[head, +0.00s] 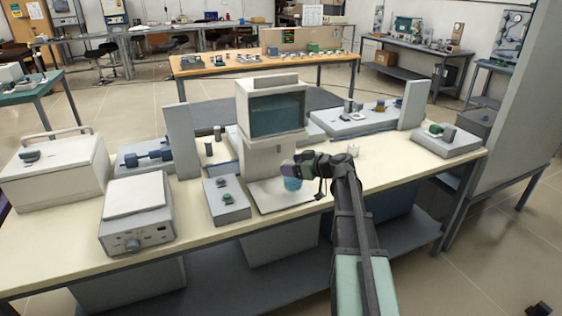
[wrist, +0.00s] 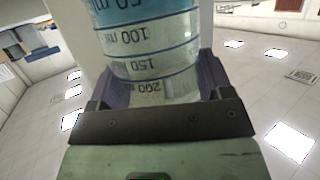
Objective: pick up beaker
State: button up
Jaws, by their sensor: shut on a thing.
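The beaker (head: 292,183) is a clear glass with blue liquid, seen in the head view just under my gripper (head: 297,168). In the wrist view the beaker (wrist: 150,45) fills the space between the two purple fingers of my gripper (wrist: 157,80). It shows blue graduation lines and upside-down numbers such as 100 and 150. My gripper is shut on the beaker. The beaker appears in front of the white furnace-like unit with a dark window (head: 277,113), over its pale base plate (head: 283,194). I cannot tell whether it touches the plate.
A grey box with buttons (head: 227,200) stands left of the plate, and a hotplate-like device (head: 137,218) is further left. The bench top (head: 400,170) is mostly clear at the right.

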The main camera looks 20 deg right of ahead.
jog(key=s+d, duration=0.6)
jog(key=s, duration=0.4)
jog(key=shift+s+d, duration=0.3)
jog(key=shift+a, duration=0.1)
